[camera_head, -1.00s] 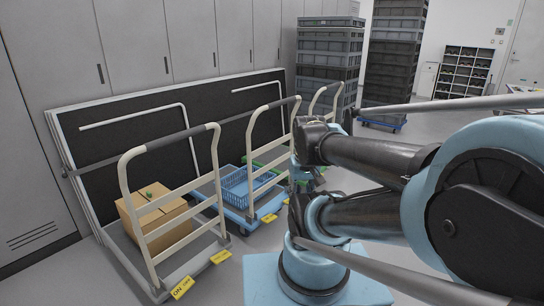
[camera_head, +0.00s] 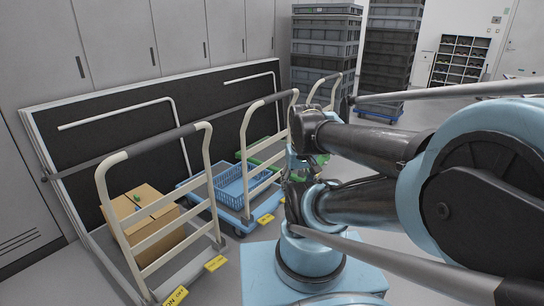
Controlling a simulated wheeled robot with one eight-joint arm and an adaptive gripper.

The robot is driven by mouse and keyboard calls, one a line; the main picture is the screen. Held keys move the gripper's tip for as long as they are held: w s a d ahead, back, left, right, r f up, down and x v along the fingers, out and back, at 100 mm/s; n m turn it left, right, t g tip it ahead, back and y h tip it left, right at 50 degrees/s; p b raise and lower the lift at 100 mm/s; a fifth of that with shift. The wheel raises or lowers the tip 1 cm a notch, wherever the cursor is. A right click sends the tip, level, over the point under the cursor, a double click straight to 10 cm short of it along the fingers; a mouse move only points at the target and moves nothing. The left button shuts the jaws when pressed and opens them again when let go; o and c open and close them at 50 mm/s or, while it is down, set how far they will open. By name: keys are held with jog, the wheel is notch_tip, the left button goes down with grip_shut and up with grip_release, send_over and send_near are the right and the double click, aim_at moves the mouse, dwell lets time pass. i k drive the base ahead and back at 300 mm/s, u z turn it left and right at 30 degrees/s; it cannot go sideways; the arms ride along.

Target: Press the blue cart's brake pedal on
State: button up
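The blue cart (camera_head: 232,217) stands in the middle of the row of hand carts, with a cream push handle and a blue basket (camera_head: 236,186) on its deck. Yellow tags, one at its near edge (camera_head: 265,219), show at its right end. The tag text and the pedal shape are too small to make out. My gripper (camera_head: 300,166) appears to be at the dark end of my arm, to the right of the blue cart's handle in the picture. Its fingers are not clearly visible, and I cannot tell their opening or their distance from the pedal.
A nearer grey cart (camera_head: 112,258) carries a cardboard box (camera_head: 146,218) and has yellow ON/OFF tags. A third cart with a green deck (camera_head: 262,158) stands behind. Grey crates (camera_head: 325,42) are stacked at the back. Open floor lies at the back right.

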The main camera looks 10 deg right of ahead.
aim_at(264, 220)
jog(key=z, duration=0.55)
jog(key=k, duration=1.25)
jog(key=z, duration=0.8)
jog(key=i, duration=1.05)
jog(key=u, duration=0.6)
